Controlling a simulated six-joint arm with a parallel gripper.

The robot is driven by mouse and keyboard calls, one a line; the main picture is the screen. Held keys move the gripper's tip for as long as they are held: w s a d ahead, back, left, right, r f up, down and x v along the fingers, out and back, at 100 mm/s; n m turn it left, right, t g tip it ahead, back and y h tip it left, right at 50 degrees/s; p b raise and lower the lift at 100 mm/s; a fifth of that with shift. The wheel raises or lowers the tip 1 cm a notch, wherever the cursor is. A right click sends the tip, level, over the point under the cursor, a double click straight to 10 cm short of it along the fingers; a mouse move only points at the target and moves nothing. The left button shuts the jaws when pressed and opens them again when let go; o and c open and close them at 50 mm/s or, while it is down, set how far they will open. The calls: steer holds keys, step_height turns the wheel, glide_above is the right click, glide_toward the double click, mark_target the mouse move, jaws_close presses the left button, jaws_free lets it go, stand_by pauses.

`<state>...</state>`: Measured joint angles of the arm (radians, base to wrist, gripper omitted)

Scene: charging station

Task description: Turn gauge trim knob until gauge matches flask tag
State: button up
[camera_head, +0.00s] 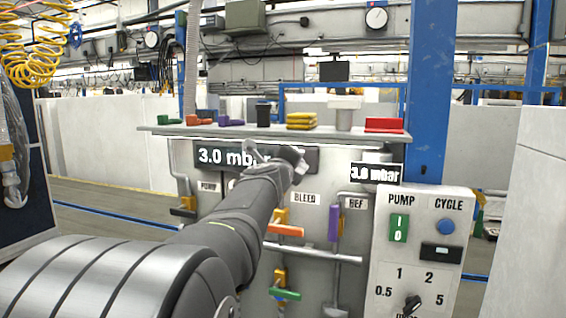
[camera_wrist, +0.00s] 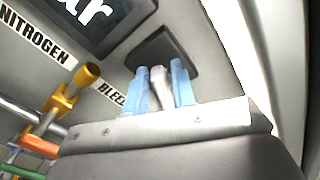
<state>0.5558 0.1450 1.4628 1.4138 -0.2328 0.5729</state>
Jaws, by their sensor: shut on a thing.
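The gauge display (camera_head: 222,157) is a dark panel under the shelf and reads 3.0 mbar, its right part covered by my arm. A small black tag (camera_head: 376,173) at the right also appears to read 3.0 mbar, though its small digits are hard to read. My gripper (camera_head: 299,162) is at the panel, just right of the display. In the wrist view, the blue fingertips of my gripper (camera_wrist: 159,88) are shut on the pale grey trim knob (camera_wrist: 160,90), in front of a dark plate (camera_wrist: 170,47). In the head view the knob is hidden by my gripper.
A shelf (camera_head: 270,131) with small coloured items runs just above my gripper. Pipes and coloured valve handles, including an orange one (camera_head: 285,230) and a purple one (camera_head: 334,223), stand below. A pump control box (camera_head: 425,250) is at the right, beside a blue post (camera_head: 428,90).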

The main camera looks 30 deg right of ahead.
steer(key=shift+f+n, duration=0.1)
steer(key=shift+n, duration=1)
steer(key=o, duration=0.7)
steer(key=shift+o, duration=0.2)
steer(key=shift+a, duration=0.1)
steer(key=v, duration=1.2)
steer(key=x, duration=1.2)
